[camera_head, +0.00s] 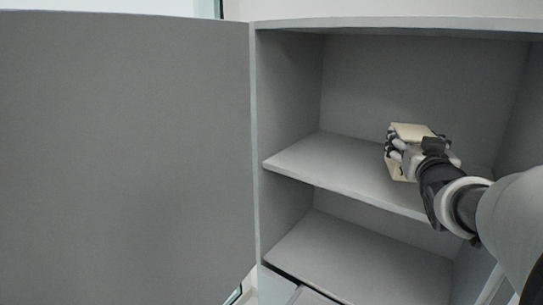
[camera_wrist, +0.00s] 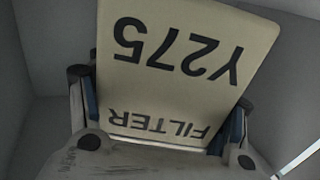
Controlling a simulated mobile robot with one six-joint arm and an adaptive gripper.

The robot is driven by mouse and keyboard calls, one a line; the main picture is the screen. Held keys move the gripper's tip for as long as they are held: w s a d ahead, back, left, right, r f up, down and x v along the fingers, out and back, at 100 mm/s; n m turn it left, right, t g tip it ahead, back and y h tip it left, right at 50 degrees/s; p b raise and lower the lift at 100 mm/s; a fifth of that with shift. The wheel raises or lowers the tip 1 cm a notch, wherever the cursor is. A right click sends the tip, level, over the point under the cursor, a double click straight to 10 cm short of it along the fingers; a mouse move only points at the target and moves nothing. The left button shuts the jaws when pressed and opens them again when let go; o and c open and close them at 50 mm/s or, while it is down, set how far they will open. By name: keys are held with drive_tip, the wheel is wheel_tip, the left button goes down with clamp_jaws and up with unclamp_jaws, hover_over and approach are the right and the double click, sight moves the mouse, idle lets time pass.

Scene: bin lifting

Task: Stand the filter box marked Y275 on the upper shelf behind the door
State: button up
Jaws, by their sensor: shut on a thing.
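The filter box (camera_head: 411,131) is cream coloured and is held over the right part of the upper shelf (camera_head: 335,165), inside the open cabinet. In the wrist view the box (camera_wrist: 190,95) shows the marks "Y275" and "FILTER", upside down in the picture. My gripper (camera_head: 394,150) is shut on the box, with a finger on each side of it in the wrist view (camera_wrist: 160,108). The box looks close to the shelf surface, but I cannot tell whether it touches. Its lower part is partly hidden by my gripper. The open door (camera_head: 125,155) stands at the left.
The lower shelf (camera_head: 350,262) is bare where it shows. The left part of the upper shelf is clear. The cabinet's top panel (camera_head: 400,24) is above my gripper, and its right wall (camera_head: 512,125) is close to my arm. A pale drawer or box edge (camera_head: 310,297) shows at the bottom.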

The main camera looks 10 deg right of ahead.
drive_tip(key=shift+f+b, duration=0.45)
drive_tip(key=shift+f, duration=1.95)
drive_tip(key=o, duration=0.8)
drive_tip(key=shift+f, duration=0.2)
drive_tip(key=o, duration=0.5)
drive_tip(key=shift+r, duration=0.1)
